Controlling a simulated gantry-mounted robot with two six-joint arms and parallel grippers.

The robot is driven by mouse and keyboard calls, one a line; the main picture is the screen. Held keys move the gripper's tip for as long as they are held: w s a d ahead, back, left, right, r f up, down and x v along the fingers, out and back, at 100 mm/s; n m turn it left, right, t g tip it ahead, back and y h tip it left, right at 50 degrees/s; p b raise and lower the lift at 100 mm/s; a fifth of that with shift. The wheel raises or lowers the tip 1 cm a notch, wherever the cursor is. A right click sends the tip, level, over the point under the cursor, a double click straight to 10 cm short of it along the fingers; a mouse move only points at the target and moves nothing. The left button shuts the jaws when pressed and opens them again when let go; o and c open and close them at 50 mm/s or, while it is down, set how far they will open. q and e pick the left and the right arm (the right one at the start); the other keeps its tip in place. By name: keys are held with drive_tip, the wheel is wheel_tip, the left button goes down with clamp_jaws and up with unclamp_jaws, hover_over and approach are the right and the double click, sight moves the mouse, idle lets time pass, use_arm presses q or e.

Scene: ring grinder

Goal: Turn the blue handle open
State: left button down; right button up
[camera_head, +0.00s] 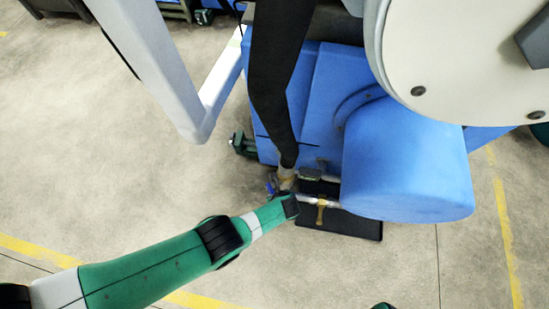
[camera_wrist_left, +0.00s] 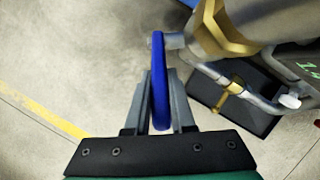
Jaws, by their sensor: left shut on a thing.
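The blue handle (camera_wrist_left: 158,55) stands upright as a narrow blue bar in the left wrist view, joined at its upper right to a metal valve body (camera_wrist_left: 205,35) with a brass collar. My left gripper (camera_wrist_left: 160,95) is shut on the handle, with one grey finger on each side of it. In the head view the handle (camera_head: 271,187) is a small blue patch beside the pipe fittings. My left arm reaches it from the lower left. The fingers are hard to make out there.
The large blue machine (camera_head: 405,160) stands right of the handle. A thin pipe with a brass valve (camera_wrist_left: 230,92) runs close by, above a black plate (camera_head: 340,225). A dark duct (camera_head: 275,80) comes down behind the handle. Bare concrete floor lies to the left.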

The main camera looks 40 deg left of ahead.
use_arm(q)
drive_tip(key=shift+w+a+r+g+h+p, duration=0.15)
drive_tip(key=shift+a+r+g+h+p, duration=0.3)
drive_tip(key=shift+h, duration=0.15)
drive_tip(key=shift+w+a+r+g+h, duration=0.15)
drive_tip(key=shift+w+a+g+h, duration=0.15)
drive_tip(key=shift+h, duration=0.4)
drive_tip(key=c, duration=0.8)
unclamp_jaws()
drive_tip(key=shift+o, duration=0.2)
drive_tip(key=shift+r, duration=0.1)
wheel_tip(320, 180, up, 11)
drive_tip(key=d+p, duration=0.1)
drive_tip(key=p, duration=1.1)
drive_tip(key=shift+s+d+r, duration=0.15)
drive_tip(key=shift+s+d, duration=0.1)
drive_tip(key=shift+s, duration=0.2)
